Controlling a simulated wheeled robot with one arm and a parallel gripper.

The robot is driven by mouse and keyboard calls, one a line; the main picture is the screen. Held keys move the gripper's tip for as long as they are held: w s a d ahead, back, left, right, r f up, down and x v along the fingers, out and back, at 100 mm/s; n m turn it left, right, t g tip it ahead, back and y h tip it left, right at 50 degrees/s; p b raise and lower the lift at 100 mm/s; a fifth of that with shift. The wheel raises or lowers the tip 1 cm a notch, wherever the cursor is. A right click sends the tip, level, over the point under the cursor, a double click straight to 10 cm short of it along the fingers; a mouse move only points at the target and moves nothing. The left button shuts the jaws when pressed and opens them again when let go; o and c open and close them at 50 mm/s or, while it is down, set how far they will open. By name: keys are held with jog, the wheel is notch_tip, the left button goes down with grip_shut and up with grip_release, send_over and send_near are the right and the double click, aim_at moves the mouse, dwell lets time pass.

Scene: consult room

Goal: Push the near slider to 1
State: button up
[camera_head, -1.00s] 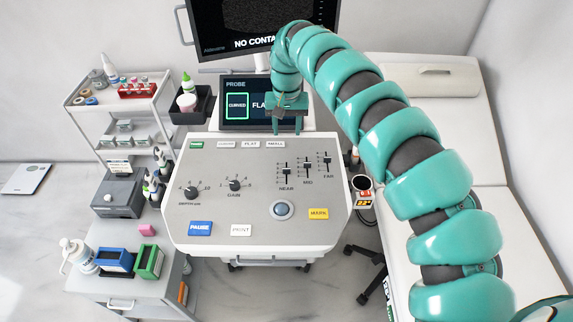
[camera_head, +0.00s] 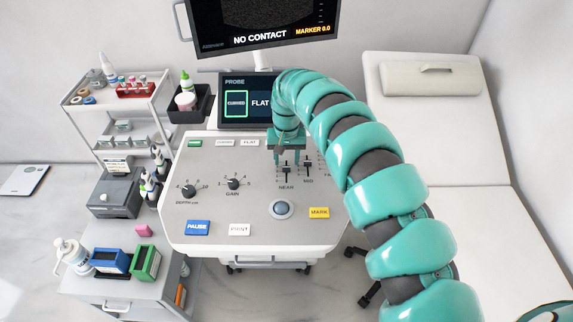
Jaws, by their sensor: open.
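The near slider (camera_head: 286,170) is a dark knob on a vertical track, above the label NEAR on the grey control panel (camera_head: 225,215). The mid slider (camera_head: 308,168) is to its right, and the far slider is hidden behind my arm. My gripper (camera_head: 289,157) is open and points down at the top of the slider area. Its two fingers are on either side of the upper near track. I cannot tell whether they touch the knob. The scale marks by the slider are too small to read.
Gain (camera_head: 233,184) and depth (camera_head: 188,191) knobs lie left of the sliders. A trackball (camera_head: 281,209), yellow MARK button (camera_head: 319,212), blue PAUSE button (camera_head: 198,227) and PRINT button (camera_head: 239,229) lie nearer. The probe screen (camera_head: 248,103) stands behind.

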aim_at(287, 167)
jog(key=shift+f+p, duration=0.35)
jog(key=shift+f, duration=1.25)
grip_shut()
